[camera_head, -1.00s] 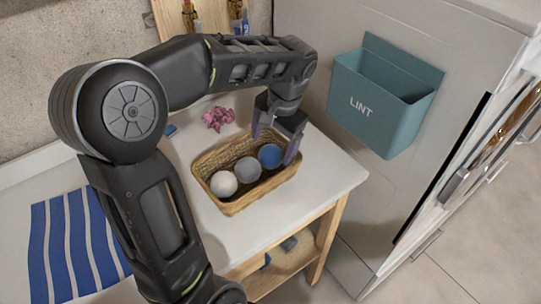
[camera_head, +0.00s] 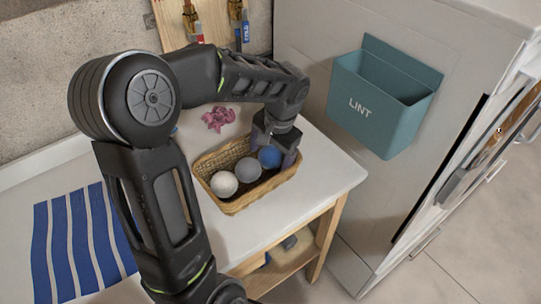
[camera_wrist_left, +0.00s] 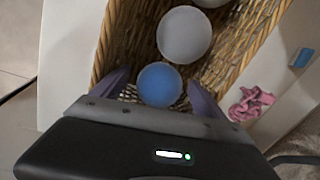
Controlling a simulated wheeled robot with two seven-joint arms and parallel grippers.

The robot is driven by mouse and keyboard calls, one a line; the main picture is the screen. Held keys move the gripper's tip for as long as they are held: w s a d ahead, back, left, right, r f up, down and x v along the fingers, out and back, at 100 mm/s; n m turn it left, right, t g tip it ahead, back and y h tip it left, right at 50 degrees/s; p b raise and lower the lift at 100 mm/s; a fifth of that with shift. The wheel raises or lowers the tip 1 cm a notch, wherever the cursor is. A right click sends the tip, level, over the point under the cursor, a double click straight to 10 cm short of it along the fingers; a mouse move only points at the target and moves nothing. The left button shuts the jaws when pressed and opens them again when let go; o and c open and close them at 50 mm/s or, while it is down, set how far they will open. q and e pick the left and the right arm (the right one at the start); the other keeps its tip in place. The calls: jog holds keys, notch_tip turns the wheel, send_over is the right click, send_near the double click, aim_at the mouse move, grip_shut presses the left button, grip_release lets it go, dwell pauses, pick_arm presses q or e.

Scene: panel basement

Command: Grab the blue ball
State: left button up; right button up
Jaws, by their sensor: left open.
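The blue ball (camera_head: 270,156) sits at the right end of a wicker basket (camera_head: 234,208) on the white table. In the left wrist view the blue ball (camera_wrist_left: 159,85) lies between the two purple fingers. A grey ball (camera_head: 248,169) is beside it, and a white ball (camera_head: 224,183) is at the basket's left end. My left gripper (camera_head: 277,158) is open and lowered over the right end of the basket, with a finger on either side of the blue ball. Whether the fingers touch the ball cannot be told. My right gripper is not in view.
A pink crumpled cloth (camera_head: 218,119) lies behind the basket. A teal LINT bin (camera_head: 375,108) hangs on the white appliance (camera_head: 310,75) to the right. A blue-striped cloth (camera_head: 80,240) lies at the left of the table. The table's front right corner is clear.

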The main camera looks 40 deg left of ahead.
aim_at(270, 150)
pick_arm(q)
jog(key=shift+c, duration=0.5)
jog(key=c, duration=1.3)
jog(key=shift+r, duration=0.1)
notch_tip(270, 150, up, 10)
jog(key=shift+f+b, duration=0.1)
jog(key=shift+b, duration=0.25)
